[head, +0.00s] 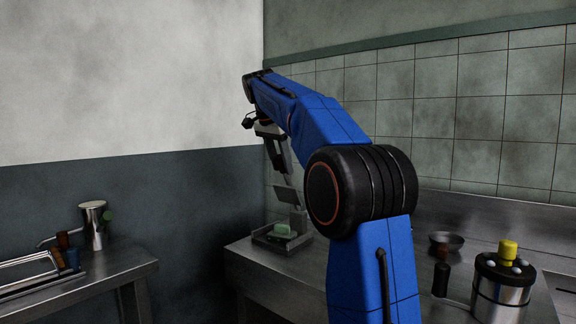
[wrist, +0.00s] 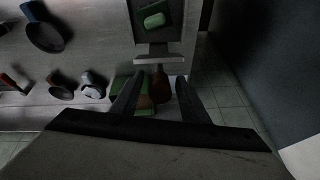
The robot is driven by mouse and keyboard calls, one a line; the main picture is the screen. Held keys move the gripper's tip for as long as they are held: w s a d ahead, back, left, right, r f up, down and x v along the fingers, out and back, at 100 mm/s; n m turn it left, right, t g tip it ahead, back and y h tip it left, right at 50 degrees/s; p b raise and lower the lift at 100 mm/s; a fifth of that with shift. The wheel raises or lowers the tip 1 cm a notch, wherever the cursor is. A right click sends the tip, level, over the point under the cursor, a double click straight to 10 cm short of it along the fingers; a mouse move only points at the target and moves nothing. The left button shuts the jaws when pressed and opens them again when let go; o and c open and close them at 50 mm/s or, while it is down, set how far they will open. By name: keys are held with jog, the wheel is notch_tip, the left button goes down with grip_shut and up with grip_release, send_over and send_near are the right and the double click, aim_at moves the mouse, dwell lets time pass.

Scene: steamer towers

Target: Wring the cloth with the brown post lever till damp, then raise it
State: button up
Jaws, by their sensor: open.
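The green cloth (head: 282,229) lies as a small folded pad in the dark tray of a press at the counter's left end. It also shows in the wrist view (wrist: 154,20), uncovered at the top. A grey plate of the press (wrist: 158,50) stands beside the tray there. A brown rounded post (wrist: 159,80), seemingly the lever's grip, shows between my fingers in the wrist view. My gripper (wrist: 158,100) is open, its fingers on either side of that post; contact cannot be told. In the head view my gripper is small and dark above the press.
A dark pan (head: 446,241) and a steel pot with a yellow knob (head: 507,250) stand on the counter's right. A separate left table (head: 120,270) holds a steel jug (head: 94,225) and a rack. A green block (wrist: 122,92) sits near my left finger.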

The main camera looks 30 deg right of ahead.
grip_shut()
jog(key=shift+s+a+f+h, duration=0.2)
jog(key=shift+a+f+h, duration=0.1)
jog(key=shift+a, duration=0.15)
jog(key=shift+s+a+f+t+h, duration=0.65)
jog(key=shift+a+f+h, duration=1.05)
jog(key=shift+f, duration=1.3)
jog(key=shift+s+a+f+t+h, duration=0.45)
jog(key=shift+a+f+t+h, duration=0.65)
jog(key=shift+f+h, duration=1.45)
jog(key=shift+s+a+f+t+h, duration=0.5)
jog(key=shift+a+f+h, duration=1.1)
jog(key=shift+f, duration=1.85)
jog(key=shift+a+y, duration=0.2)
jog(key=shift+y, duration=0.05)
